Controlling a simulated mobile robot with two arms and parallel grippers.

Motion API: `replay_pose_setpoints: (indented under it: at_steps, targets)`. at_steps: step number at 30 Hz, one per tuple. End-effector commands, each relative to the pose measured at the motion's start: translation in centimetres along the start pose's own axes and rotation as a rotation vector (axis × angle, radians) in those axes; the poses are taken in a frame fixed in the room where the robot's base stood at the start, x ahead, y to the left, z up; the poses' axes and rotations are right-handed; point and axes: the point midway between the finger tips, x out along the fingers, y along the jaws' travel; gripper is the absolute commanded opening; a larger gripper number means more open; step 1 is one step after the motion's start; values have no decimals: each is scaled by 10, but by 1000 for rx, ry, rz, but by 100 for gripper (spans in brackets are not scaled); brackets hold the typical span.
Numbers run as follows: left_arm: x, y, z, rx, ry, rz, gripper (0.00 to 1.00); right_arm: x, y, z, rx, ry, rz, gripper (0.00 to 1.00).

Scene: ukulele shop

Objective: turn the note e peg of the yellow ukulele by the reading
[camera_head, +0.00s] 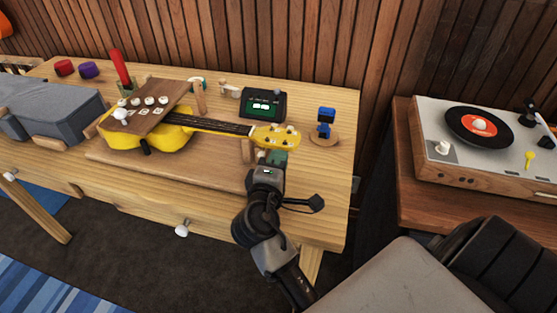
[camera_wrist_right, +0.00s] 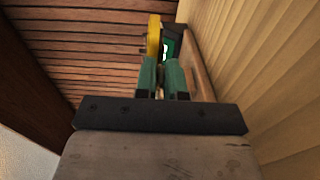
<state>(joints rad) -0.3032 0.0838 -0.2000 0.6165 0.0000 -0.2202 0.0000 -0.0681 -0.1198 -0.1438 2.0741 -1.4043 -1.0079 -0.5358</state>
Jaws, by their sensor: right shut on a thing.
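The yellow ukulele (camera_head: 162,137) lies on the wooden bench, neck pointing right and raised. Its yellow headstock (camera_head: 277,135) is at the right end with small pegs along its edges. My right gripper (camera_head: 273,156) is at the headstock's near edge, shut on a peg that its fingers hide; I cannot tell which note it is. In the right wrist view the green fingers (camera_wrist_right: 163,76) are close together, with the headstock's yellow edge (camera_wrist_right: 154,36) just beyond. A dark tuner (camera_head: 263,105) with a lit green display stands behind the headstock; its reading is too small to tell. My left gripper is not in view.
A blue object on a round wooden base (camera_head: 325,137) stands right of the headstock. A grey case (camera_head: 45,108) is at left. A record player (camera_head: 436,171) stands on another table.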

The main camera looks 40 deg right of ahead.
Motion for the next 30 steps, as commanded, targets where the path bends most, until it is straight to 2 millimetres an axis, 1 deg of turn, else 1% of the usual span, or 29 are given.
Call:
replay_pose_setpoints:
  at_steps: [5, 11, 17, 24, 30]
  targets:
    - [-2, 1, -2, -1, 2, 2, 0, 0, 0, 0, -10, 0, -2, 0]
    - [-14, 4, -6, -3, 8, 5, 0, 0, 2, 0, -73, -1, -2, 0]
    - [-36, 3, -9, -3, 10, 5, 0, 0, 5, 0, -207, -1, -2, 0]
    - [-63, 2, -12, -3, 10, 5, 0, 1, 5, 0, -403, -2, -1, 0]
    - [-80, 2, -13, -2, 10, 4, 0, 1, 4, 0, -542, -2, -1, 0]
